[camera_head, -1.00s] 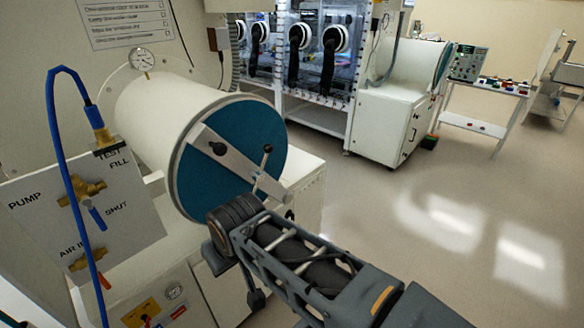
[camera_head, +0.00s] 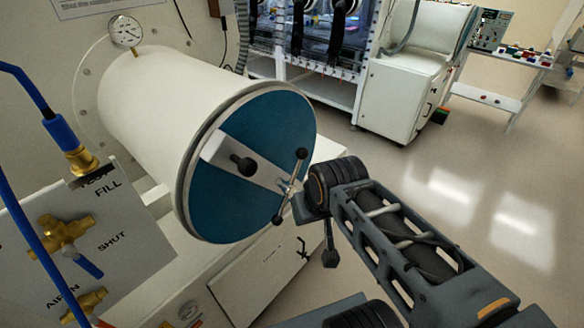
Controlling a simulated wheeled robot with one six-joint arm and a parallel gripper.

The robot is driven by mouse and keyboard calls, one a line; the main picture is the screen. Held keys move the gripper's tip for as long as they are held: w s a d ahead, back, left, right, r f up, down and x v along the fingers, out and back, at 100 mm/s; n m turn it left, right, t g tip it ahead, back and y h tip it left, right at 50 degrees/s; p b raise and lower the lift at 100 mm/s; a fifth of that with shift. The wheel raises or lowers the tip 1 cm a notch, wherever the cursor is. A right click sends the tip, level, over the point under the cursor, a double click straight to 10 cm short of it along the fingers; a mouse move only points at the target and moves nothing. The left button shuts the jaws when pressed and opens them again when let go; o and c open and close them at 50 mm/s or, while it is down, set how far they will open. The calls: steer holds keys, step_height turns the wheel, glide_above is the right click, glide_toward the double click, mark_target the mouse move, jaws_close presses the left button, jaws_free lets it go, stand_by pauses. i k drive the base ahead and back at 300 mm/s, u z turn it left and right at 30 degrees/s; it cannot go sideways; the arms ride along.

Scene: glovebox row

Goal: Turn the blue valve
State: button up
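The blue valve is a brass valve body (camera_head: 62,232) with a blue lever (camera_head: 88,266) on the panel at the lower left. The lever slants down to the right, below and left of the word SHUT. A blue hose crosses in front of the panel's left side. The fingers of my gripper cannot be made out, and nothing of mine touches the valve.
The labelled panel (camera_head: 135,235) also carries a brass hose fitting (camera_head: 80,160) above and another brass valve (camera_head: 85,303) below. A white cylinder (camera_head: 165,85) with a blue round door (camera_head: 270,125) and a clamp bar stands between panel and arm. Open floor (camera_head: 470,215) lies right.

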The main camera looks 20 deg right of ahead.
mark_target(71, 251)
steer(key=u, duration=4.85)
steer(key=k, duration=0.35)
steer(key=z, duration=1.3)
